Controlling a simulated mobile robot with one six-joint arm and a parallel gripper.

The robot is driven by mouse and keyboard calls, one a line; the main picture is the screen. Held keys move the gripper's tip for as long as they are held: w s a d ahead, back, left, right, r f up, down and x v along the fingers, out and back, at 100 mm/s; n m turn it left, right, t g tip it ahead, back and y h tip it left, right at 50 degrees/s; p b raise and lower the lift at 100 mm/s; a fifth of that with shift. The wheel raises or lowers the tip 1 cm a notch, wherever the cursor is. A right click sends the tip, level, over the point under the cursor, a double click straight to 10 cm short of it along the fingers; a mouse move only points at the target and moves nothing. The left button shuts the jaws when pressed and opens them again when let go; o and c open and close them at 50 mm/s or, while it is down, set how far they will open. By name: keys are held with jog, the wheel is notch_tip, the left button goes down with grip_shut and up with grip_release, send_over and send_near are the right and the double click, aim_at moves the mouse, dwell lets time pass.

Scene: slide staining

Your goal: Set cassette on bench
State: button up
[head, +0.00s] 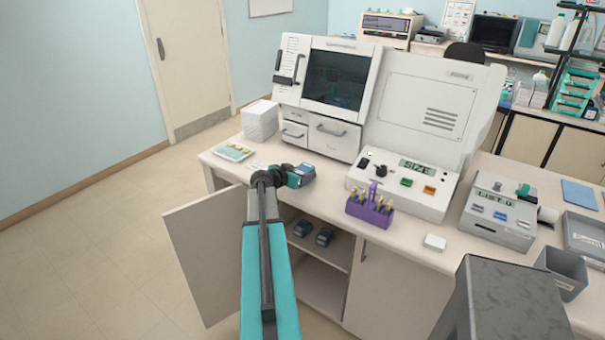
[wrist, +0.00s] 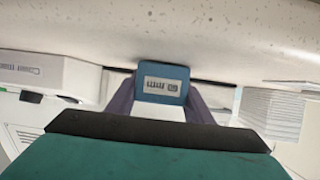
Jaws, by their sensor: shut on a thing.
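A dark blue cassette (head: 307,172) is in my gripper (head: 297,179), over the front edge area of the pale bench (head: 330,200), in front of the large white machine. In the wrist view the cassette (wrist: 175,72) shows a white printed label and sits between the dark fingers (wrist: 160,105). The speckled bench top (wrist: 230,40) is close beyond it. My gripper is shut on the cassette. I cannot tell whether the cassette touches the bench. My wrist partly hides the cassette in the head view.
Two similar cassettes (head: 323,237) lie on the shelf in the open cabinet below, its door (head: 205,255) swung left. A slide tray (head: 233,151) lies left of the gripper. A purple rack (head: 370,212) and a control panel (head: 400,192) stand to the right. A white machine (head: 325,95) stands behind.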

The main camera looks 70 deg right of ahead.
jog(key=shift+f, duration=0.1)
jog(key=o, duration=1.2)
jog(key=shift+r, duration=0.2)
jog(key=shift+w+a, duration=0.1)
jog(key=shift+a, duration=0.3)
jog(key=b+v, duration=0.4)
jog(key=v, duration=0.7)
jog(key=shift+a+r, duration=0.1)
